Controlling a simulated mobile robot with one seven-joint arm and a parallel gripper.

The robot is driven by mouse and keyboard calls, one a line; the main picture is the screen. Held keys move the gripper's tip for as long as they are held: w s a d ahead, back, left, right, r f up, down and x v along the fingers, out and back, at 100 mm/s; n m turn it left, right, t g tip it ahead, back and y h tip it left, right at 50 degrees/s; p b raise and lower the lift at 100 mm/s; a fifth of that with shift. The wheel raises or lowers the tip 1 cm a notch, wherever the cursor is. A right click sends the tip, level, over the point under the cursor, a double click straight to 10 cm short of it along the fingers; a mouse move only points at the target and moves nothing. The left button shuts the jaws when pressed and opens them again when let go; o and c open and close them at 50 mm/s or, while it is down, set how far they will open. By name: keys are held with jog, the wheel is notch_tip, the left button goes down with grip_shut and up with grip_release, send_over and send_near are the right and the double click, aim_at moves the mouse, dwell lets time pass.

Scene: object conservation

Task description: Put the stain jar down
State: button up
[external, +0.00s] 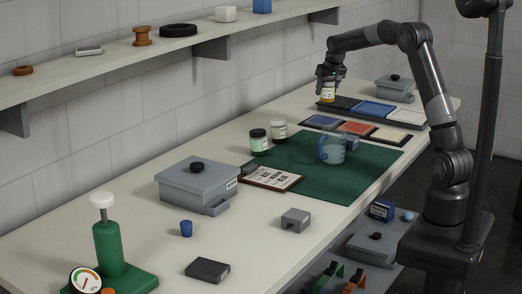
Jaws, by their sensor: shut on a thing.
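My gripper (328,82) is at the far part of the bench, pointing down and shut on a small jar with a pale label and yellowish bottom, the stain jar (327,94). The gripper hides the jar's top. The jar appears upright, at the left end of a dark tray (345,104). I cannot tell whether its base touches the tray or hangs just above it.
Blue and white pads (374,108) lie right of the jar. Colored pads (355,128) lie in front. A green mat (315,178) holds a clear mug (332,149), with a green-labelled jar (259,143) and a cream jar (279,131) near its left edge. A grey lidded box (394,90) stands behind.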

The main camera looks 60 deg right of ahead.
jog(key=shift+w+a+f, duration=1.2)
jog(key=shift+w+f, duration=0.2)
jog(key=shift+f, duration=0.35)
jog(key=shift+w+a+f, duration=1.2)
jog(key=shift+w+f, duration=0.15)
jog(key=shift+f, duration=0.45)
jog(key=shift+w+a+f, duration=1.2)
jog(key=shift+w+f, duration=0.2)
jog(key=shift+f, duration=0.35)
jog(key=shift+f, duration=0.3)
jog(key=o, duration=1.1)
jog(key=shift+f, duration=0.1)
